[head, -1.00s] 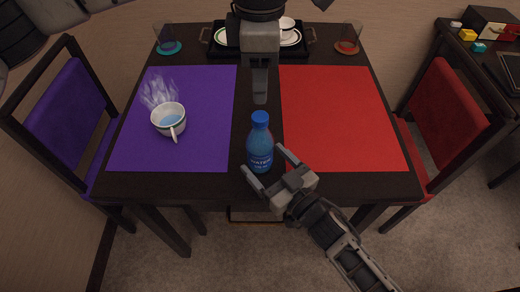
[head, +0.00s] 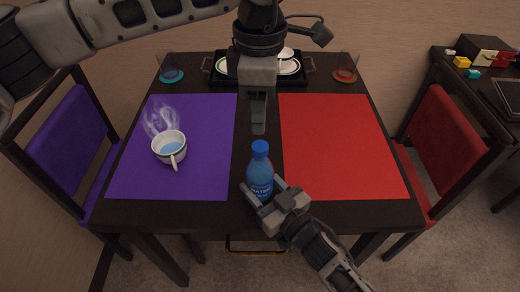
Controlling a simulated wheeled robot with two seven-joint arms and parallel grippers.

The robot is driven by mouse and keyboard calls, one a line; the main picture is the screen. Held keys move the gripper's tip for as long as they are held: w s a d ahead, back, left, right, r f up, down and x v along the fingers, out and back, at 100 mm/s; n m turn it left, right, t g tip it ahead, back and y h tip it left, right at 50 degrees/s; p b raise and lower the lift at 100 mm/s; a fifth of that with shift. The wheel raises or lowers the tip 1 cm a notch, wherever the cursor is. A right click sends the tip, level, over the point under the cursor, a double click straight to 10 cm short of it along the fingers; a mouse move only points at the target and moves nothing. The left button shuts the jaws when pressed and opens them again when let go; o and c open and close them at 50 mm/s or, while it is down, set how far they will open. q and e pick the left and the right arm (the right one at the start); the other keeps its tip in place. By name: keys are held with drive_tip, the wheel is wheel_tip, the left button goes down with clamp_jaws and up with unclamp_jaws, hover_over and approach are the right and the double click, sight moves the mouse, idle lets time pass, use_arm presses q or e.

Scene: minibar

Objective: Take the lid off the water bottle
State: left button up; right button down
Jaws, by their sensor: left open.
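The water bottle (head: 259,182) is blue, with a blue lid (head: 260,148), and stands upright near the front edge of the table between the two mats. My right gripper (head: 263,188) reaches in from the front, low on the bottle. Its fingers lie on both sides of the bottle's lower body and appear closed against it. My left gripper (head: 258,121) hangs pointing down behind and above the bottle, apart from the lid and empty. Its jaws are seen edge-on, so the gap between them is hidden.
A steaming white cup (head: 169,147) sits on the purple mat (head: 208,175). The red mat (head: 340,150) is clear. A black tray (head: 306,75) with dishes and two glasses (head: 171,70) (head: 346,70) stand at the back.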

sight(260, 146)
use_arm(q)
drive_tip(key=m, duration=1)
drive_tip(key=shift+m, duration=0.4)
drive_tip(key=m, duration=0.4)
drive_tip(key=shift+m, duration=0.4)
drive_tip(key=m, duration=0.5)
drive_tip(key=shift+m, duration=0.3)
drive_tip(key=shift+f+m, duration=0.3)
drive_tip(key=shift+f, duration=3.7)
clamp_jaws()
